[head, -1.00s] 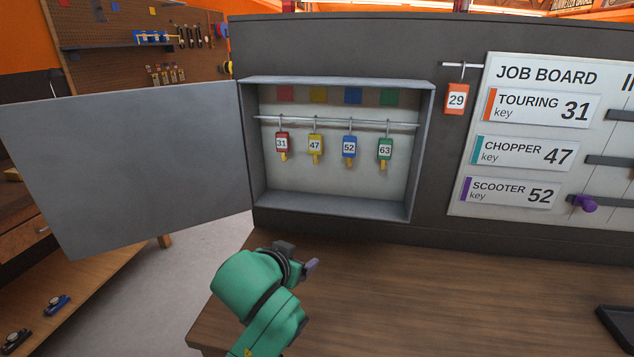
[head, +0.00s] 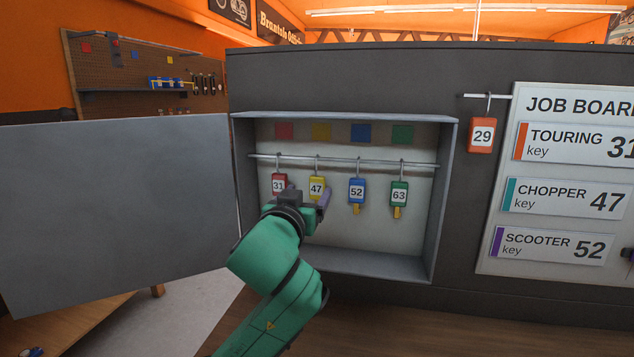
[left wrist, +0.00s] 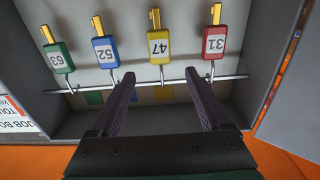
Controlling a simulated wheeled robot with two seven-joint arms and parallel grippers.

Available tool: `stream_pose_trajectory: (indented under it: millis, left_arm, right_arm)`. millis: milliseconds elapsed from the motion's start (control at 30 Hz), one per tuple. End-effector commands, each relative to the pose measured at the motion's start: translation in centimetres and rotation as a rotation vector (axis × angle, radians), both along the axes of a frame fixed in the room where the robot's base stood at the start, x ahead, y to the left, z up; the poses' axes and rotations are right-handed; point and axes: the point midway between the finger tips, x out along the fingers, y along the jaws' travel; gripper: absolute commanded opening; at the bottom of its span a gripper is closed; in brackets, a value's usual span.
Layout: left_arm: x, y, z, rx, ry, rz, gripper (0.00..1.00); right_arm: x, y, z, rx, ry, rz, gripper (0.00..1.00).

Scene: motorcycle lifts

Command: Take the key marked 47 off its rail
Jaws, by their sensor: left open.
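The yellow key marked 47 (head: 317,187) hangs from a hook on the rail (head: 345,161) inside the open key cabinet. In the head view it is second from the left, its lower part hidden behind my gripper. My left gripper (head: 308,197) is open and empty in front of it. In the left wrist view, which is upside down, key 47 (left wrist: 159,45) lies beyond the open fingertips (left wrist: 160,80), roughly between them. No contact with the key shows.
Red key 31 (head: 279,184) hangs close on the left, blue key 52 (head: 357,190) on the right, then green key 63 (head: 399,194). The cabinet door (head: 120,210) stands open at left. Orange tag 29 (head: 482,135) hangs outside the cabinet, beside the job board (head: 520,180).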

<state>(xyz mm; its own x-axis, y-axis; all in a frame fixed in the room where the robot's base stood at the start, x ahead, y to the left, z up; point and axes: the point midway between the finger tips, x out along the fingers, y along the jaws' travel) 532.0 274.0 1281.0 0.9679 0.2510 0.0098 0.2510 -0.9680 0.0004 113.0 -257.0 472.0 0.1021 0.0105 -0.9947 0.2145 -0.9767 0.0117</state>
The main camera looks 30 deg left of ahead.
Motion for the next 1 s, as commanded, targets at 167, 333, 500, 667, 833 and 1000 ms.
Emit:
stream_pose_trajectory:
  millis: [167,333,500,667,833,1000]
  left_arm:
    - [2.7,0.7,0.2,0.000,0.003,0.001,0.80]
    - [5.6,1.6,0.3,0.003,0.006,0.003,0.80]
    - [7.6,2.1,-0.2,0.000,0.002,0.002,0.80]
    - [7.6,2.1,-0.3,0.000,0.002,0.001,0.80]
    - [7.6,2.1,-0.3,0.000,0.002,0.001,0.19]
    - [7.6,2.1,-0.3,-0.001,0.002,0.000,0.00]
  right_arm:
    - [-1.9,-0.6,1.2,-0.009,0.032,-0.002,0.00]
    - [-0.3,-0.5,3.5,-0.007,0.006,-0.002,0.00]
    - [0.6,-0.4,4.0,-0.006,-0.010,-0.003,0.00]
    - [0.2,-0.5,3.7,-0.006,-0.005,-0.003,0.00]
    - [-0.1,-0.5,3.7,-0.006,0.001,-0.003,0.00]
    - [-0.2,-0.5,3.7,-0.006,0.002,-0.003,0.00]
